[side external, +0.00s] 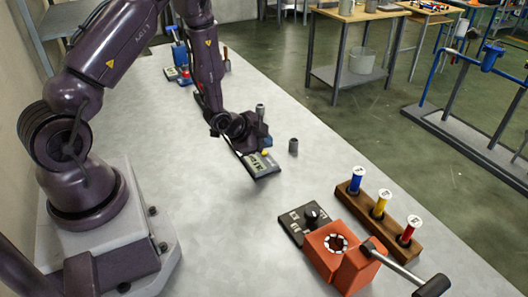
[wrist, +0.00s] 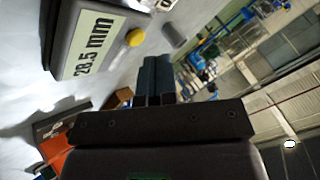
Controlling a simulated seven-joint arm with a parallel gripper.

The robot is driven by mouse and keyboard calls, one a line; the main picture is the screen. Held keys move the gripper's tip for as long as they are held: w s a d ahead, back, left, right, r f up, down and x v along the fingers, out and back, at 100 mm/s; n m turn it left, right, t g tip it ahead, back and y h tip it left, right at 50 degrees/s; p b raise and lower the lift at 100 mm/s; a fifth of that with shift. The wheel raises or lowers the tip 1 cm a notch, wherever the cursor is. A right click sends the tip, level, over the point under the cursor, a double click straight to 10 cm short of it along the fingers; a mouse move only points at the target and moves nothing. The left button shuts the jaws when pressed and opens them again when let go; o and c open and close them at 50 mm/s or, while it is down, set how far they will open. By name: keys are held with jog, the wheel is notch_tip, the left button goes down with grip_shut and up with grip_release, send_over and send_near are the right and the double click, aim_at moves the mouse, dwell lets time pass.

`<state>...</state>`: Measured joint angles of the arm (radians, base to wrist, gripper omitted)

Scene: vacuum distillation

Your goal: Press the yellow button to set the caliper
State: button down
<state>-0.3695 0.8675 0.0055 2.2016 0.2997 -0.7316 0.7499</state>
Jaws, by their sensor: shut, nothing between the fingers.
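The caliper's dark display box (side external: 258,165) lies on the grey table below my wrist. In the wrist view its pale screen (wrist: 93,45) reads 28.5 mm. The round yellow button (wrist: 136,37) sits at the edge of the box beside the screen; it also shows small in the side view (side external: 264,152). My gripper (wrist: 153,62) is shut and empty, its two dark blue fingers together. The fingertips are close to the button, to its right in the wrist view. I cannot tell whether they touch it. My wrist hides part of the caliper in the side view.
A grey cylinder (side external: 293,146) stands right of the caliper, another (side external: 260,110) behind my wrist. In front are an orange device (side external: 335,255) with a black lever and a wooden rack (side external: 370,215) with blue, yellow and red spools. The table between is clear.

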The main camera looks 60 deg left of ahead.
aim_at(264, 154)
jog(key=shift+f, duration=0.4)
jog(key=shift+f, duration=0.4)
dwell(0.5)
jog(key=shift+r, duration=0.85)
jog(key=shift+r, duration=2.5)
jog(key=shift+s+f, duration=0.1)
